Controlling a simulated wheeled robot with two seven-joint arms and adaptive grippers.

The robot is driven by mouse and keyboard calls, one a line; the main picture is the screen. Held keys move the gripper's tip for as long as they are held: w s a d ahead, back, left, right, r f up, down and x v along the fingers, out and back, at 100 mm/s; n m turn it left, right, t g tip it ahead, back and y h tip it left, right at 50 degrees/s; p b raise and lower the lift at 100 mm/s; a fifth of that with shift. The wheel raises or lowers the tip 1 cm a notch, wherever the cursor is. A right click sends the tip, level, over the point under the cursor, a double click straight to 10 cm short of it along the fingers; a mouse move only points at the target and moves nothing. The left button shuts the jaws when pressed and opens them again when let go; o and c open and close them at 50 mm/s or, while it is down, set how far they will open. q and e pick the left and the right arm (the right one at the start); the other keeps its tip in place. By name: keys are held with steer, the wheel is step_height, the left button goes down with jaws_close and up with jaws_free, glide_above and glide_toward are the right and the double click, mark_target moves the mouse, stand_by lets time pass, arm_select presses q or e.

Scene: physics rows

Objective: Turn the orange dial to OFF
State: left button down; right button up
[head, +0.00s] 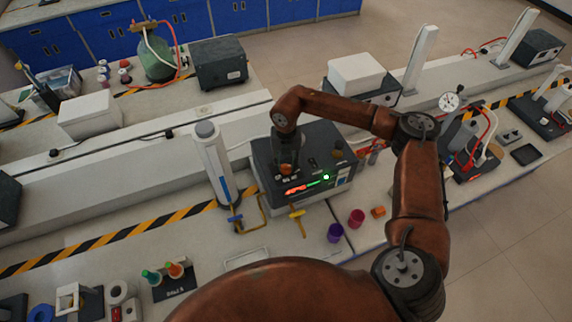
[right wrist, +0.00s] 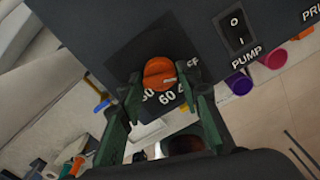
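The orange dial (right wrist: 158,72) is on the dark face of a box-shaped device (head: 318,191). White printed numbers and a partly hidden label ending in "FF" surround it in the right wrist view. A small pale mark shows on the dial's lower right; its exact setting is hard to read. In the head view, the right gripper (head: 288,165) is over the device's left part and partly hides the dial (head: 290,172). My left gripper is not in view.
A black PUMP switch (right wrist: 236,32) is beside the dial. The device has a lit red display (head: 295,189) and green light (head: 326,177).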

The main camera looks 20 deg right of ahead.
mark_target(286, 166)
steer(key=o, duration=0.3)
steer(key=shift+o, duration=0.2)
steer(key=shift+r, duration=0.15)
step_height(286, 166, up, 12)
steer(key=shift+f, duration=0.2)
stand_by(0.5)
